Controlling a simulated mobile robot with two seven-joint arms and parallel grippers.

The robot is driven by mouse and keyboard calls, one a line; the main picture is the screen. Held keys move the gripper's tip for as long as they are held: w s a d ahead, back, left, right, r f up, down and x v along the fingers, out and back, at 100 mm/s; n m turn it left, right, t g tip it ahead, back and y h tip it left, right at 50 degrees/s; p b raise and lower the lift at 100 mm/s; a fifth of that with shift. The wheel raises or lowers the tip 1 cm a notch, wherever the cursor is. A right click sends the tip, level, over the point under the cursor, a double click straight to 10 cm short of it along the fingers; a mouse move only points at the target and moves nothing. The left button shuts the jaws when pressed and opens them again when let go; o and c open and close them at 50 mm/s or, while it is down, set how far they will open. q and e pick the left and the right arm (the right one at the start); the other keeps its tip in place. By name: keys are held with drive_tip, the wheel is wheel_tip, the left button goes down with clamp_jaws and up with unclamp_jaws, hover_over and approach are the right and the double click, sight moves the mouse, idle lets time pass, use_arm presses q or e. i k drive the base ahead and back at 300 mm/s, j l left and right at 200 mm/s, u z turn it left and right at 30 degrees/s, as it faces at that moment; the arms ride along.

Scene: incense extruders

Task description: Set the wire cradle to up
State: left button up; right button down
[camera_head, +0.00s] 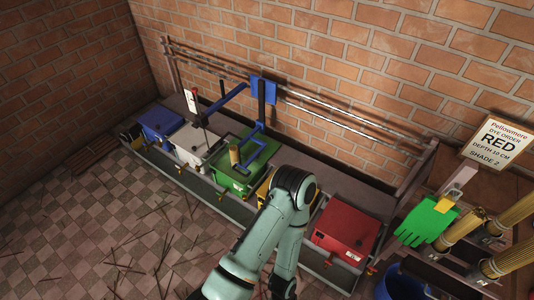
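A blue bar frame (257,150) stands over the green box, under a blue plate (264,88) on the wall-side rails. A blue arm (226,100) slants down to the left from near the plate. I cannot tell which of these parts, if any, is the wire cradle, or whether it is up or down. A pale green-grey arm of mine rises from the bottom edge and bends in front of the row of boxes, hiding part of a yellow box. Neither of my grippers can be made out.
Blue (160,123), white (187,147), green (229,178) and red (347,232) boxes stand in a row along the brick wall. Scattered sticks lie on the floor at left.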

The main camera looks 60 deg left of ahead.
sight(259, 128)
drive_tip(key=u, duration=2.35)
drive_tip(key=i+j+u, duration=0.2)
drive_tip(key=i, duration=0.5)
drive_tip(key=i+u, duration=0.2)
drive_tip(key=i, duration=0.5)
